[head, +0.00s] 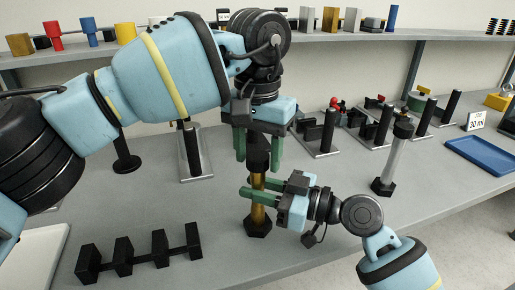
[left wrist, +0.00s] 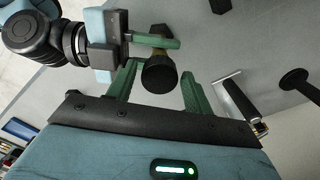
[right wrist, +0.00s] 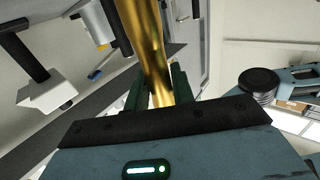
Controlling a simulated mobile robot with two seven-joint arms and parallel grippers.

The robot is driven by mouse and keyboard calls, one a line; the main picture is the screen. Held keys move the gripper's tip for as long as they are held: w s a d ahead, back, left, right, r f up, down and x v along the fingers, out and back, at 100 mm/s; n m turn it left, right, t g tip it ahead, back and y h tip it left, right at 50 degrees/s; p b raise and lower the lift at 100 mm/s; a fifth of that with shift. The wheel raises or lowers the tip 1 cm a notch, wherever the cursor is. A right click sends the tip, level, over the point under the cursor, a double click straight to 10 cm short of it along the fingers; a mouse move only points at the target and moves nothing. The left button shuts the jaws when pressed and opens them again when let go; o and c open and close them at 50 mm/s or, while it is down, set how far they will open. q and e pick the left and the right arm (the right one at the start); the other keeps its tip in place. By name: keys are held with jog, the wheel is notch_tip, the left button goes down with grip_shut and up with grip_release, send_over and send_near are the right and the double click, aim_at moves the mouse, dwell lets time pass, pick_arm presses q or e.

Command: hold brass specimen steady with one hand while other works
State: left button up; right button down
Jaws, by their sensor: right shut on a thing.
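The brass specimen (head: 257,215) stands upright on the grey bench, with a black hexagonal base (head: 257,229) below and a black cylindrical top piece (head: 257,152) above. My right gripper (head: 252,190) is shut on its brass shaft from the right side; the shaft also shows between the fingers in the right wrist view (right wrist: 147,45). My left gripper (head: 258,148) points down from above, its green fingers open on either side of the black top piece. In the left wrist view the top piece (left wrist: 159,76) sits between the spread fingers, with gaps visible on both sides.
A black rack (head: 140,254) stands at the front left. A grey rod on a black base (head: 392,160) stands to the right. Several black fixtures (head: 320,132) are behind, and a blue tray (head: 482,154) lies far right. A shelf (head: 350,36) runs along the back.

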pick_arm(q)
jog(key=c, duration=0.8)
jog(key=n, duration=0.7)
jog(key=shift+c, duration=0.2)
jog(key=n, duration=0.4)
jog(key=shift+n, duration=0.3)
jog(key=n, duration=1)
jog(key=shift+r+n, duration=0.1)
jog(key=shift+n, duration=0.3)
jog(key=n, duration=0.4)
jog(key=shift+n, duration=0.3)
jog(key=n, duration=0.4)
jog(key=shift+n, duration=0.3)
jog(key=n, duration=1.5)
jog(key=shift+n, duration=0.3)
jog(key=n, duration=0.4)
jog(key=shift+n, duration=0.4)
jog(key=n, duration=0.3)
jog(key=shift+r, duration=0.1)
jog(key=n, duration=0.4)
jog(key=shift+n, duration=0.3)
jog(key=n, duration=0.4)
